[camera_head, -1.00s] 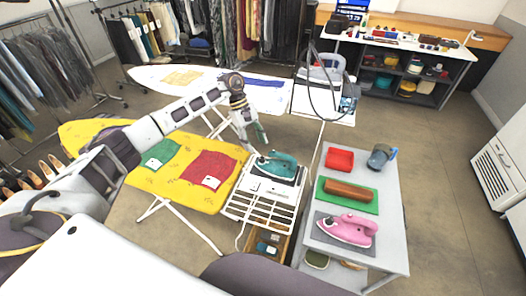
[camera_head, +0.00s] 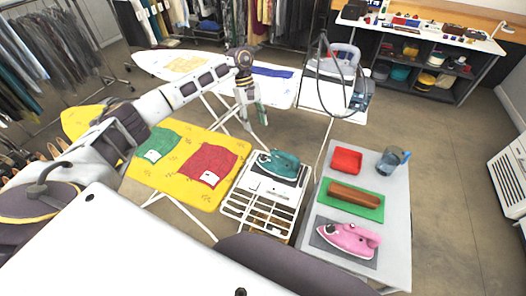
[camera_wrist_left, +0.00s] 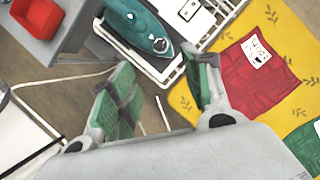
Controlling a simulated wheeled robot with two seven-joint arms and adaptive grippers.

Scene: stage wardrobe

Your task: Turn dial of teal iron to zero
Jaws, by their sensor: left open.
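The teal iron (camera_head: 277,163) rests on the white rack stand beside the yellow ironing board. In the left wrist view the teal iron (camera_wrist_left: 140,27) lies at the top, beyond my fingers, with a round dial (camera_wrist_left: 160,45) near its lower end. My left gripper (camera_head: 254,119) hangs behind the iron in the head view, apart from it. In the left wrist view my left gripper (camera_wrist_left: 158,100) has its green-padded fingers spread with nothing between them. The dial is too small to read. My right gripper is not in view.
The yellow ironing board (camera_head: 182,196) carries green and red cloths. Open floor lies behind the grey table.

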